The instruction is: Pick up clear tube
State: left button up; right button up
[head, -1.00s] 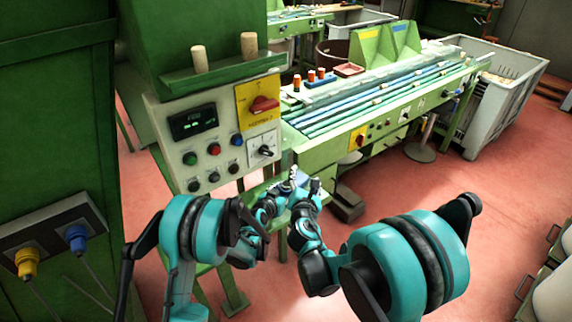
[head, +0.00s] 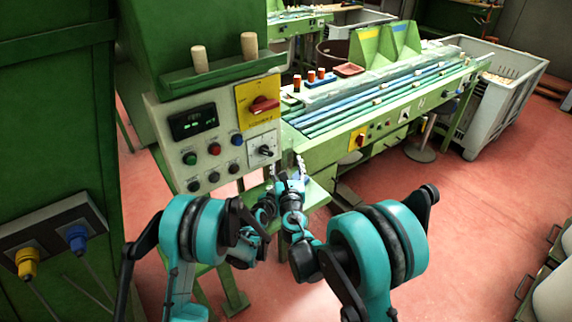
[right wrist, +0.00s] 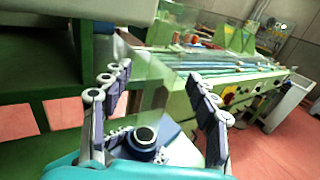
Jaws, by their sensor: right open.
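A see-through, tube-like shape (right wrist: 150,75) shows faintly between the fingers in the right wrist view; its edges are hard to make out, and I cannot pick it out in the head view. My right gripper (head: 288,165) is open in front of the control box, near the green ledge. In the right wrist view its two fingers (right wrist: 155,82) stand wide apart on either side of the clear shape, with no visible grip on it. My left arm ends close beside the right one at lower left of it; its fingers are hidden or too small to read.
A control box (head: 215,120) with buttons and a red switch stands just behind the grippers. A green ledge (head: 318,190) lies under the right gripper. The long green bench (head: 400,122) runs to the right, towards a grey crate (head: 490,115). Red floor lies open at right.

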aim_at(288, 149)
pick_arm(q)
jog(key=shift+f, duration=0.1)
pick_arm(e)
jog(key=w, duration=0.4)
jog(key=shift+a+r, duration=0.15)
jog(key=shift+r, duration=0.1)
jog(key=c, duration=1.3)
jog(key=shift+o, duration=0.2)
jog(key=shift+r, duration=0.1)
jog(key=shift+r, duration=0.3)
jog(key=r, duration=0.2)
jog(key=shift+s+d+r, duration=0.3)
jog(key=shift+r, duration=0.1)
jog(key=s+d, duration=1)
jog(key=s, duration=0.4)
